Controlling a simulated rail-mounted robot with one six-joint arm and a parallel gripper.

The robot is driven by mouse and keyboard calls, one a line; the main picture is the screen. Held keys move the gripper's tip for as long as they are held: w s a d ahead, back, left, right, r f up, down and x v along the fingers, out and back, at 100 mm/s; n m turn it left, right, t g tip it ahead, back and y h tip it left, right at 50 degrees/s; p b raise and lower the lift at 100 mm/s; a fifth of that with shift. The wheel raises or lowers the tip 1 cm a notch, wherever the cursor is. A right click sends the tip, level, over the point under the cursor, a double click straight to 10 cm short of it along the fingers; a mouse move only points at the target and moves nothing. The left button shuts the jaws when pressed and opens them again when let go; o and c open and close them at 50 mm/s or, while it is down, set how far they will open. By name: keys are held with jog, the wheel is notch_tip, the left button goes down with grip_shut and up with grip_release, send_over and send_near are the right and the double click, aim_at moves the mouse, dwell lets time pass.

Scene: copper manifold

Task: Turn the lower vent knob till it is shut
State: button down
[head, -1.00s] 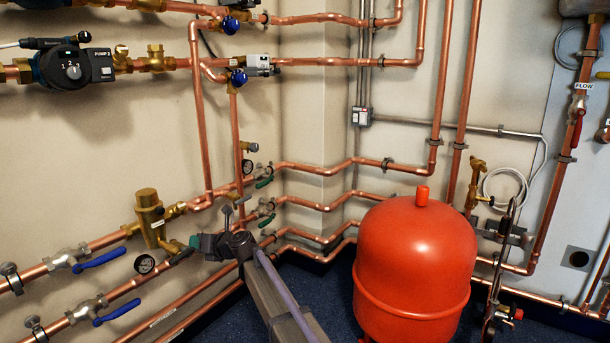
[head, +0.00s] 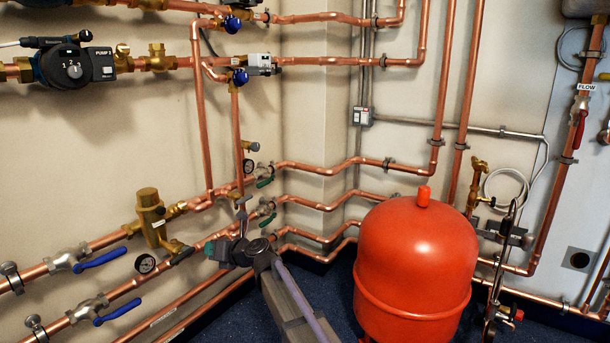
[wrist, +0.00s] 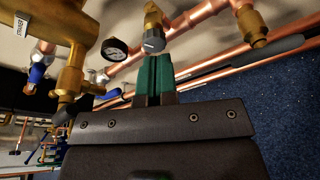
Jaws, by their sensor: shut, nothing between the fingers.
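The vent knob (wrist: 154,41) is a small grey cap on a brass fitting in the wrist view. It sits straight ahead of the fingertips, and I cannot tell whether they touch it. I cannot make this knob out clearly in the head view. My gripper (head: 212,251) is in front of the lower left pipes in the head view, with its teal fingers pointing left. In the wrist view the green fingers of my gripper (wrist: 155,66) are closed together with nothing between them.
A brass canister fitting (head: 151,215) stands left of my gripper, with a round gauge (head: 145,263) below it. A black handle (head: 182,257) is close by the fingertips. The red tank (head: 415,262) stands to the right. Copper pipes line both walls.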

jog(key=w+a, duration=0.2)
jog(key=a, duration=0.4)
jog(key=shift+r, duration=0.4)
jog(key=shift+w+a, duration=0.25)
jog(key=shift+w, duration=0.1)
dwell(0.4)
jog(key=shift+w+d+f+b, duration=0.1)
jog(key=shift+w+d+b, duration=0.2)
jog(key=shift+w, duration=0.1)
dwell(0.3)
jog(key=s+d, duration=0.3)
jog(key=d, duration=0.2)
jog(key=shift+s+d+p, duration=0.3)
jog(key=shift+s+p, duration=0.05)
jog(key=shift+p, duration=0.05)
